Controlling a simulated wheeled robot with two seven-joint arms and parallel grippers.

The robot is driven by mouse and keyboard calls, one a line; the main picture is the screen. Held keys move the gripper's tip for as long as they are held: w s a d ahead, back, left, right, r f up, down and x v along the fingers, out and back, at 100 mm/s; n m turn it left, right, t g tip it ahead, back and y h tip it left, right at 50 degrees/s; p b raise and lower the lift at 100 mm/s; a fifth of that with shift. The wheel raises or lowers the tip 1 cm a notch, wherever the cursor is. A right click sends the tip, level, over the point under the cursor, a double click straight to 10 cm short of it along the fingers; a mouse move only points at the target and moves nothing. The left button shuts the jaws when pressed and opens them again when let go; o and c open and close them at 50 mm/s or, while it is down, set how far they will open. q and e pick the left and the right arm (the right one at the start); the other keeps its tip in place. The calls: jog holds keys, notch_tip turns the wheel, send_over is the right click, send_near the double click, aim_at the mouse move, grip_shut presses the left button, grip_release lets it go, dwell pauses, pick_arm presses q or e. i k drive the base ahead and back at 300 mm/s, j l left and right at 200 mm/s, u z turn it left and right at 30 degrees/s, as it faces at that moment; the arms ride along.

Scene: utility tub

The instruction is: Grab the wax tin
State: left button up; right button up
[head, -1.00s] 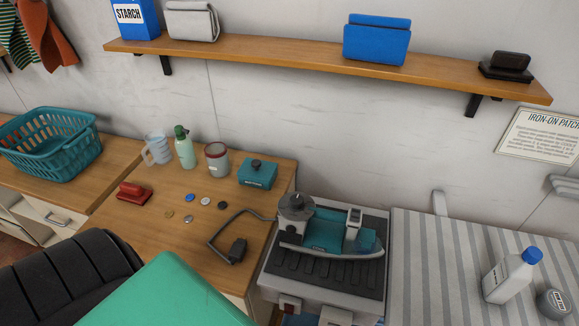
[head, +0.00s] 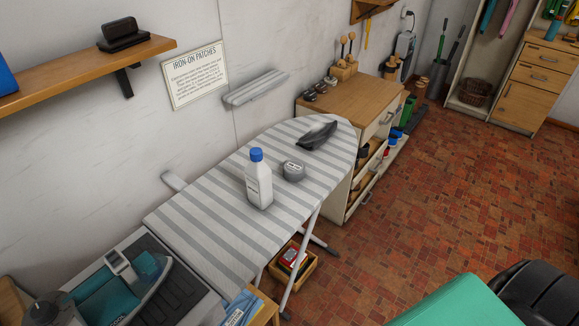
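A small round grey tin (head: 293,171) lies on the striped ironing board (head: 215,228); its label is too small to read, so I cannot tell for sure that it is the wax tin. It sits just right of a white bottle with a blue cap (head: 259,185), with a small gap between them. Neither of my grippers shows in the head view.
A dark iron (head: 317,135) lies at the board's far end. A wooden cabinet (head: 352,98) with brushes and small dark items stands beyond. Red tiled floor (head: 420,190) is open to the right.

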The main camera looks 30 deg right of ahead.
aim_at(294, 170)
jog(key=i+l+u, duration=0.25)
jog(key=l, duration=0.75)
jog(key=l+u, duration=0.25)
jog(key=l, duration=0.8)
